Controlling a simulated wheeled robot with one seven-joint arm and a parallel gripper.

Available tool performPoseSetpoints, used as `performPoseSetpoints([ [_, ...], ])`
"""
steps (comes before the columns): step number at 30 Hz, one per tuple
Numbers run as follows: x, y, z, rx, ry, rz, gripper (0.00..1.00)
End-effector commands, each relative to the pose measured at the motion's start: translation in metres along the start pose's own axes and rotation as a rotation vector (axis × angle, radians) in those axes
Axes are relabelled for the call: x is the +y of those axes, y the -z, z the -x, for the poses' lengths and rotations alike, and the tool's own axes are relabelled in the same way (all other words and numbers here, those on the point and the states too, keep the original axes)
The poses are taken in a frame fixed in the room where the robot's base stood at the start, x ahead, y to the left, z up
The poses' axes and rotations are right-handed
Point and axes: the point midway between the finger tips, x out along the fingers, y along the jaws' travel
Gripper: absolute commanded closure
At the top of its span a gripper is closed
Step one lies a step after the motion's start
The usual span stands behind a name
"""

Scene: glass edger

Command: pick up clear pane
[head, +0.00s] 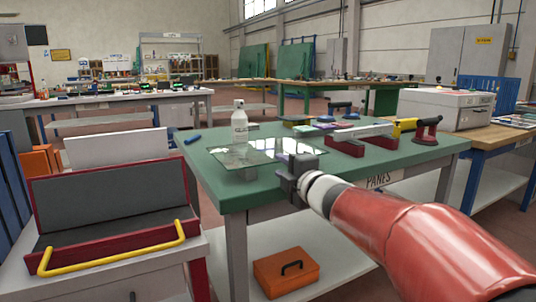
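The clear pane (232,157) shows in the head view as a thin see-through sheet with bright window reflections. It is at the near left part of the green-topped table (222,193). My red arm comes in from the lower right. My dark gripper (290,178) is at the pane's near right edge and overlaps it in the picture. I cannot tell whether it touches the pane. The fingertips are too small and dark to show a gap or a grip.
A white spray bottle (239,124) stands right behind the pane. A red-ended rack (347,147) and a red-and-black tool (427,133) stand to the right. A red-framed bin with a yellow handle (112,248) is at lower left. An orange toolbox (285,275) sits below the table.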

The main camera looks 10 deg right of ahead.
Motion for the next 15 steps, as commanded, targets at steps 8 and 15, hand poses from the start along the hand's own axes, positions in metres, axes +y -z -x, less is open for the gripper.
performPoseSetpoints([
  [8,-0.005,0.002,-0.039,0.000,0.002,-0.003,0.71],
  [15,-0.005,0.001,-0.056,-0.002,0.000,-0.004,0.71],
])
